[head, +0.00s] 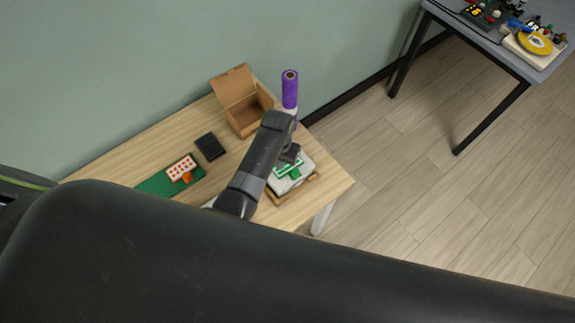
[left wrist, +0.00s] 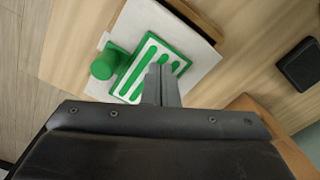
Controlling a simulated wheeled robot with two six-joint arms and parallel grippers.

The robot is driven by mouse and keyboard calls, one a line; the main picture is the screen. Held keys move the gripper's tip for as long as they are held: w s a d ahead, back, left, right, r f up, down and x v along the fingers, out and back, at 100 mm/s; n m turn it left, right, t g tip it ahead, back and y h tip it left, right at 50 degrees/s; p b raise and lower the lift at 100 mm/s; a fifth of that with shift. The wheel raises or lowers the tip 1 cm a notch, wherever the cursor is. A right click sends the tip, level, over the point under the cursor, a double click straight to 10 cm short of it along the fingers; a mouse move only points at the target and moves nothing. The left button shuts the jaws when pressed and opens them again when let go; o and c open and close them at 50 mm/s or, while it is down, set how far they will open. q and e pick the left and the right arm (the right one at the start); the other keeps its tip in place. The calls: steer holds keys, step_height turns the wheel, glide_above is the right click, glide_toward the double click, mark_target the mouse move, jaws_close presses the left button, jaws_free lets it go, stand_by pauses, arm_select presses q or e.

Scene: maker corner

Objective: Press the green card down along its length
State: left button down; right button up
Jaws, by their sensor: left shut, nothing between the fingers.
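The green card (head: 287,169), with white and green bars, lies on a white sheet (head: 302,177) at the right end of the wooden table. In the left wrist view the green card (left wrist: 140,83) lies on the white sheet (left wrist: 203,62), with a round green knob (left wrist: 104,65) at its left side. My left gripper (head: 291,154) is shut and empty. In the left wrist view its fingertips (left wrist: 161,74) are over the card and hide part of it. I cannot tell whether they touch it. My right gripper is in neither view.
A wooden tray edge (head: 299,194) borders the sheet. An open cardboard box (head: 241,103), a purple roll (head: 290,90) and a black block (head: 210,146) stand behind. A white card with orange dots (head: 181,166) is on a green mat (head: 156,183) at the left.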

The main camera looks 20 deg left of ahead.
arm_select(q)
steer(key=shift+s+f+p, duration=0.2)
steer(key=shift+p, duration=0.1)
stand_by(1.3)
steer(key=shift+w+r+p, duration=0.15)
steer(key=shift+r+p, duration=0.75)
steer(key=shift+r, duration=1.7)
